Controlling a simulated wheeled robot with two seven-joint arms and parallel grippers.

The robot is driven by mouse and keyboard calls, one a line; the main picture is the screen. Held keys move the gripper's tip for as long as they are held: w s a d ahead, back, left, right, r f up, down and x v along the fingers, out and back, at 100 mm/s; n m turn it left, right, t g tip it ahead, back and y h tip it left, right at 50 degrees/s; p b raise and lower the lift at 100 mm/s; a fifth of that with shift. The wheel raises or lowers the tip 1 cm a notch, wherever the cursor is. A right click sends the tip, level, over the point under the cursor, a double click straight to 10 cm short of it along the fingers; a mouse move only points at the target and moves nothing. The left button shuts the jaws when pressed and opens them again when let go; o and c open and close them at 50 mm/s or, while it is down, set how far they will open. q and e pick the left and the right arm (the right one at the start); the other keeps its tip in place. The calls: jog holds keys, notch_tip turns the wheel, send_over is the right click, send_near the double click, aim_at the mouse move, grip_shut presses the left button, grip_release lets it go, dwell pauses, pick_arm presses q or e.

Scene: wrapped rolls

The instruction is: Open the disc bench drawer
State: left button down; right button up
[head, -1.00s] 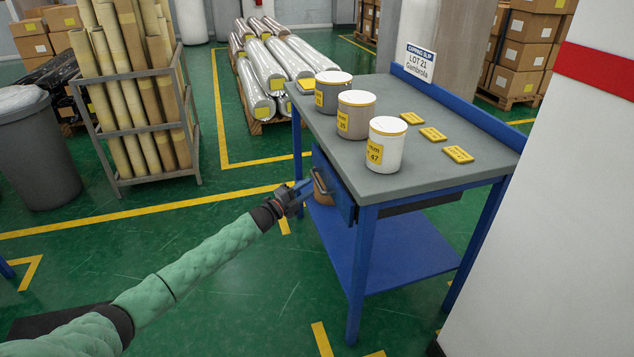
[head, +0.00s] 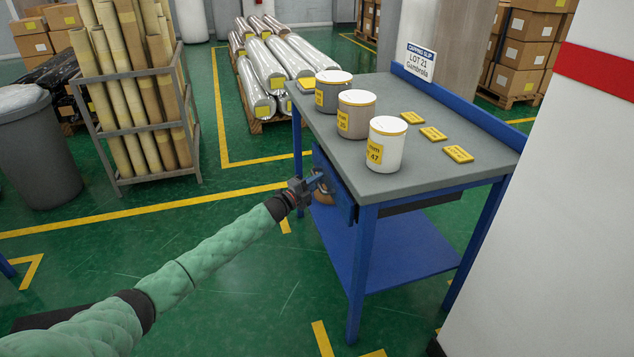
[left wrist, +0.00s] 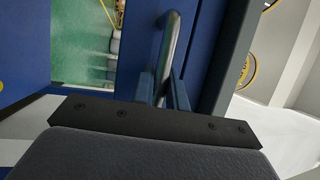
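The disc bench (head: 412,188) has a grey top and blue legs. Its blue drawer front (head: 344,203) is under the left edge of the top and looks shut. My left gripper (head: 318,183) is at this drawer front. In the left wrist view, the drawer's silver bar handle (left wrist: 168,45) runs down between the two fingers of my left gripper (left wrist: 163,92). The fingers stand on either side of the bar, apart, with a small gap visible. My right gripper is in neither view.
Three lidded cans, a grey one (head: 333,92), a taupe one (head: 356,115) and a white one (head: 388,146), stand on the bench near the drawer side. A white pillar (head: 560,230) is at right.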

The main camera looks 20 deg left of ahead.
pick_arm(q)
jog(key=shift+a, duration=0.15)
